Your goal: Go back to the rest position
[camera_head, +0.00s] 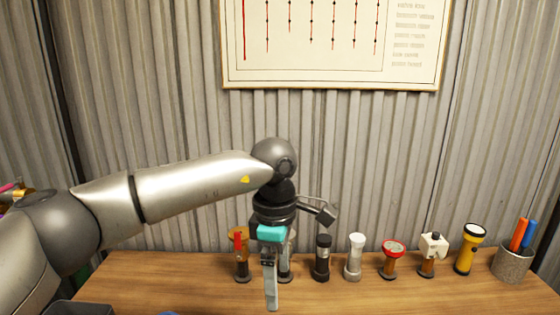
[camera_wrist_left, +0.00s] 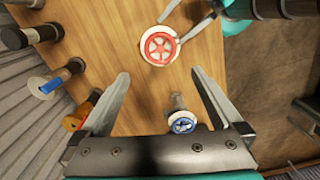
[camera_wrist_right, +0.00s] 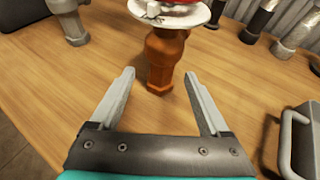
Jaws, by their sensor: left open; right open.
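My left gripper (camera_head: 270,290) hangs over the wooden table in the head view, its jaws open. In the left wrist view the jaws (camera_wrist_left: 160,78) are apart; a small blue-wheeled valve (camera_wrist_left: 182,122) shows between them, not gripped. My right gripper is out of the head view. In its own wrist view its jaws (camera_wrist_right: 159,75) are open and empty. An orange-brown valve (camera_wrist_right: 165,62) with a white disc stands just beyond them. A white disc with a red wheel (camera_wrist_left: 160,45) shows in the left wrist view, close to fingers of my right gripper (camera_wrist_left: 185,28).
Along the table's (camera_head: 385,298) back stand a black fitting (camera_head: 322,258), a silver fitting (camera_head: 355,257), a red-topped valve (camera_head: 392,258), a white-topped one (camera_head: 432,254), a yellow flashlight (camera_head: 468,249) and a pen cup (camera_head: 513,264). A corrugated wall (camera_head: 190,120) rises behind.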

